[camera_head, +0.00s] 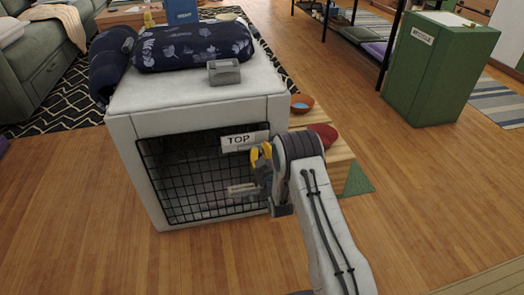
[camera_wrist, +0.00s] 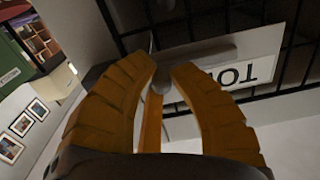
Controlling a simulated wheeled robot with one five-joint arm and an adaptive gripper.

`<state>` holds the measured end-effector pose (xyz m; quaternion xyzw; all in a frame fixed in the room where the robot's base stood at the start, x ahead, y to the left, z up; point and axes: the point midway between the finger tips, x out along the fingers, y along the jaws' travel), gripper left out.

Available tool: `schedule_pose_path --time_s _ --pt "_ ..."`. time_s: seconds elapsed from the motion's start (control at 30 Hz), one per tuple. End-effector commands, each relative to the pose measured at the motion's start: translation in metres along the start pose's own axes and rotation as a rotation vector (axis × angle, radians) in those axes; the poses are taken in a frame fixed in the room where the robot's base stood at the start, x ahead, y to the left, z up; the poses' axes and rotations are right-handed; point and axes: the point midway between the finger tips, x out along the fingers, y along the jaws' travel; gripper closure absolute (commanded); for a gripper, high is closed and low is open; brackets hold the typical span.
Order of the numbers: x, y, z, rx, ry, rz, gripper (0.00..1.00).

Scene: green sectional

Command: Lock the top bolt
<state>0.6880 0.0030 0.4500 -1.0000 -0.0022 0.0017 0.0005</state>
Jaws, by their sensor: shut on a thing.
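The top bolt (camera_wrist: 207,55) is a grey bar beside a white label reading TOP (camera_wrist: 240,75), which appears upside down in the wrist view. In the head view the TOP label (camera_head: 240,140) is at the upper right of the wire door (camera_head: 190,180) of a white crate (camera_head: 125,125). My gripper (camera_wrist: 162,80) has its yellow fingers shut on the bolt's grey knob, which shows between the fingertips. In the head view my gripper (camera_head: 258,160) is at the door's right side, and my arm hides the bolt.
A lower grey plate (camera_head: 242,188) sits on the door below my gripper. A patterned cushion (camera_head: 193,46) and a grey box (camera_head: 224,72) lie on the crate. Wooden steps (camera_head: 338,150) with bowls stand at right. A green cabinet (camera_head: 440,70) is farther right. Floor in front is clear.

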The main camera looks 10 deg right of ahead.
Motion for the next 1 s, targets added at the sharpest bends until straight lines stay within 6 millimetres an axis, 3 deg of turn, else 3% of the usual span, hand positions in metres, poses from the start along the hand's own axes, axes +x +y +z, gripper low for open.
schedule_pose_path --time_s 0.2,0.23,0.47,0.77,1.0 --pt "0.001 0.005 -0.005 0.000 0.012 0.007 1.00" --pt "0.002 0.005 -0.005 0.000 0.012 0.007 0.80" --pt "0.001 0.004 -0.003 0.000 0.007 0.006 0.59" --pt "0.000 0.003 -0.002 0.000 0.004 0.005 0.58" --pt "-0.018 0.003 -0.001 0.000 0.001 0.005 0.58"
